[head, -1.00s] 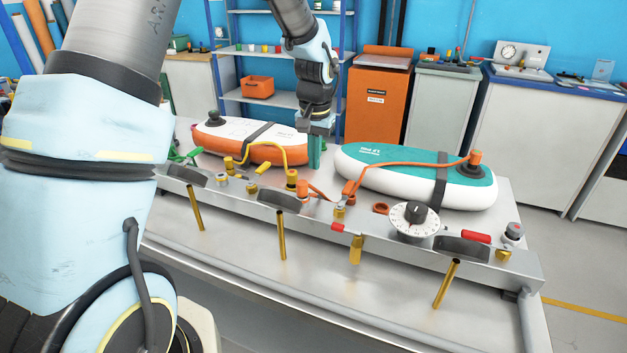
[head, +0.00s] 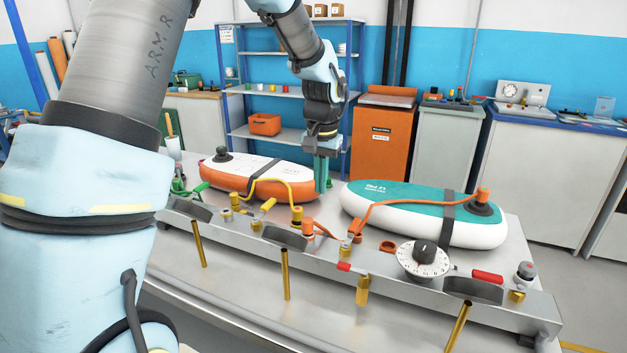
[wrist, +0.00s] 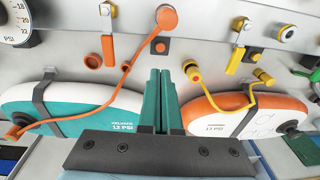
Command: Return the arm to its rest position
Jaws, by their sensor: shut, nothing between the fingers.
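My gripper (head: 322,174) hangs from my arm over the workbench, its green fingers shut with nothing between them. In the head view it is between the orange-and-white board (head: 259,178) and the teal-and-white board (head: 425,212). The wrist view shows the green fingers (wrist: 158,98) side by side, with the teal board (wrist: 75,112) to the left and the orange board (wrist: 235,115) to the right. Whether the fingertips touch the bench cannot be told. Each board has a dark strap across it.
A metal panel along the bench front carries brass levers, a dial (head: 424,259) and red handles. An orange hose (head: 410,202) and a yellow hose (head: 285,184) run from the boards to the panel. An orange cabinet (head: 382,140) and a blue shelf (head: 285,95) stand behind.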

